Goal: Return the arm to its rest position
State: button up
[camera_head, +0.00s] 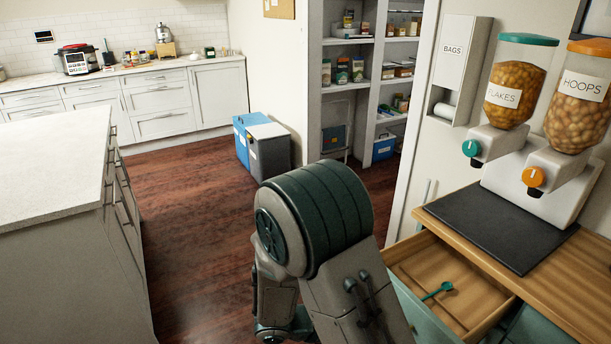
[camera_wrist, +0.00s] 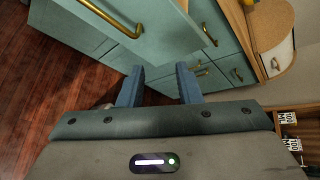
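My arm shows in the head view, bent and standing in the lower middle, left of the open drawer. My gripper is hidden or out of frame there. In the wrist view my gripper (camera_wrist: 158,84) has its two blue fingers apart, with nothing between them. Past the fingertips are teal cabinet fronts (camera_wrist: 205,60) with brass handles and the dark wood floor.
A drawer (camera_head: 414,272) stands open at lower right with a teal scoop (camera_head: 438,291) inside. Flakes (camera_head: 513,85) and hoops (camera_head: 580,100) dispensers stand on the counter above. A white island (camera_head: 50,170) is at left. Bins (camera_head: 268,148) stand beyond; floor between is clear.

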jog(key=s+r+m+y+p, duration=0.1)
jog(key=s+r+m+y, duration=0.2)
jog(key=r+m, duration=0.3)
jog(key=s+d+r+m+y+p, duration=0.1)
jog(key=s+r+m+y, duration=0.2)
jog(key=m, duration=1.2)
jog(key=s+d+r+m+y, duration=0.1)
jog(key=s+r+m+y, duration=0.1)
jog(key=r+m+y, duration=0.4)
notch_tip(320, 180, up, 4)
jog(key=m, duration=0.4)
jog(key=shift+s+d+f+m+t+y+p, duration=0.15)
jog(key=shift+s+m+t+y+p, duration=0.15)
jog(key=shift+s+t+y+p, duration=0.1)
